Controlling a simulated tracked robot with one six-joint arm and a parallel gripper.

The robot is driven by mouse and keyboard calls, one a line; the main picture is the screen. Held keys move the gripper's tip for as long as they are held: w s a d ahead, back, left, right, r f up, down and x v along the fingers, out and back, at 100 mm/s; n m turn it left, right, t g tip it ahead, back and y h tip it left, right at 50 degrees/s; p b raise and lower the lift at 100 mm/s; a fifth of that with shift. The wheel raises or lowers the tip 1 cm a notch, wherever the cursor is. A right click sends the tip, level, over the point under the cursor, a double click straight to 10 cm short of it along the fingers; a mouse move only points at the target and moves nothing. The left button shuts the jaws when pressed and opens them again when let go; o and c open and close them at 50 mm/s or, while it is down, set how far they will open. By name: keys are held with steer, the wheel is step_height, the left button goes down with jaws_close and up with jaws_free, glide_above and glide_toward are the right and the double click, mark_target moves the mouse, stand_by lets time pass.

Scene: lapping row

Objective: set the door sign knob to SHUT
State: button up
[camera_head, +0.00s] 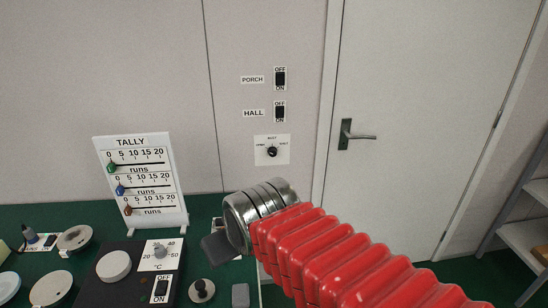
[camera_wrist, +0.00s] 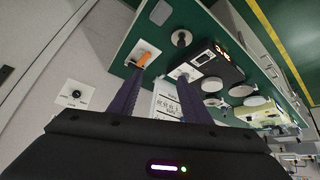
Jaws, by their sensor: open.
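The door sign knob (camera_head: 272,152) is a small black knob on a white square plate (camera_head: 283,142) on the wall, left of the door and below the HALL switch. Small words are printed left, above and right of it; the one above looks like BUSY. Which word its pointer faces is too small to tell. In the wrist view the knob (camera_wrist: 76,94) shows at the left, outside my fingers. My gripper (camera_wrist: 159,76) is open, its two dark fingers apart and clear of the knob. In the head view my arm hides most of the gripper, low over the green table.
PORCH (camera_head: 280,78) and HALL (camera_head: 280,112) switches sit above the knob plate. A door handle (camera_head: 346,134) sticks out to its right. A TALLY board (camera_head: 165,142) stands left on the green table (camera_head: 205,206). An orange piece (camera_wrist: 149,56) shows beyond my fingers.

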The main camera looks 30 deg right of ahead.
steer(key=w+d+n+t+h, duration=0.1)
steer(key=w+d, duration=0.2)
steer(key=w, duration=0.5)
steer(key=w+d+t+h, duration=0.1)
steer(key=w+d+t, duration=0.1)
steer(key=w+d, duration=0.35)
steer(key=n+t+h, duration=0.4)
steer(key=t+h, duration=0.1)
steer(key=t, duration=0.1)
glide_toward(273, 154)
steer(key=a+v, duration=0.1)
steer(key=v, duration=0.5)
steer(key=shift+w+d+f+n+h, duration=0.3)
steer(key=shift+d+f, duration=0.15)
steer(key=shift+f, duration=0.1)
steer(key=shift+w, duration=0.1)
steer(key=shift+r+x, duration=0.1)
steer(key=shift+x, duration=3.3)
steer(key=shift+r+x, duration=0.15)
steer(key=shift+x, duration=3.25)
steer(key=shift+c, duration=0.5)
